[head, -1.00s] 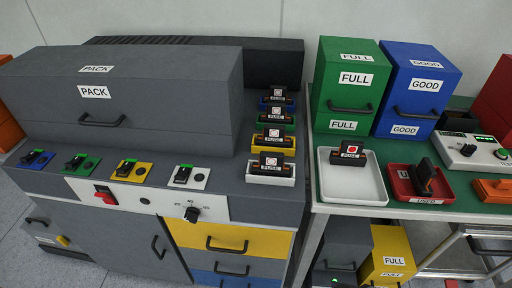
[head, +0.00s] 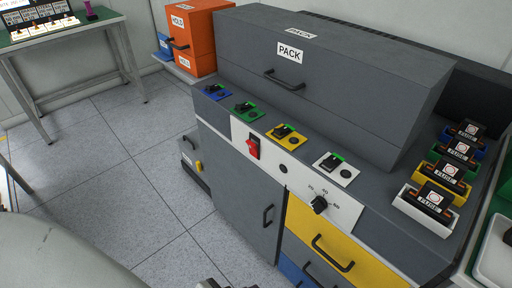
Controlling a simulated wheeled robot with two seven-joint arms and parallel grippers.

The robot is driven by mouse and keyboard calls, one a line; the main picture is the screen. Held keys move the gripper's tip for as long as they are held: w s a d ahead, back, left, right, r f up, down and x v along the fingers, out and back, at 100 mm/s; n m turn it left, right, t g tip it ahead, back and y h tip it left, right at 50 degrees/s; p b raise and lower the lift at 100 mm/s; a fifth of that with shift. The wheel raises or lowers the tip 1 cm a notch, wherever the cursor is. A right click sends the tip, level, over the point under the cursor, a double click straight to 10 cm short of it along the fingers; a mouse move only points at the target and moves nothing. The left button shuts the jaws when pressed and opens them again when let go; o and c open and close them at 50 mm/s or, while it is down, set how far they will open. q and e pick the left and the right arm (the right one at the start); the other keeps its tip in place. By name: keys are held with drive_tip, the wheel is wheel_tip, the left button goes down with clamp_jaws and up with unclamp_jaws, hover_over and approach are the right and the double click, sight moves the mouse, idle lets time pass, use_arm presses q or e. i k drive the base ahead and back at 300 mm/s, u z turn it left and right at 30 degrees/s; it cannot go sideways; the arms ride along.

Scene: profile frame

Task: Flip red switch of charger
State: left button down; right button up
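The charger is a dark grey cabinet (head: 222,172) in the middle of the head view. Its red switch (head: 253,147) is a rocker on the white strip of the sloped front panel, left of a round black hole and a black dial (head: 320,204). Which way the rocker is tipped is too small to tell. Neither gripper can be made out. A large pale grey part of my own body fills the lower left, and a small metallic piece shows at the bottom edge, too cut off to identify. Nothing touches the switch.
Blue, green, yellow and white plates with small black levers line the panel's ledge. A grey PACK box (head: 330,60) stands behind them. Fuse trays (head: 405,204) sit at right, an orange HOLD box (head: 205,30) behind left. The floor (head: 110,150) left of the charger is clear.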

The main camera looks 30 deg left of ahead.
sight(254, 151)
drive_tip(key=k, duration=1.35)
drive_tip(key=u, duration=0.65)
drive_tip(key=i, duration=1.55)
drive_tip(key=z, duration=0.5)
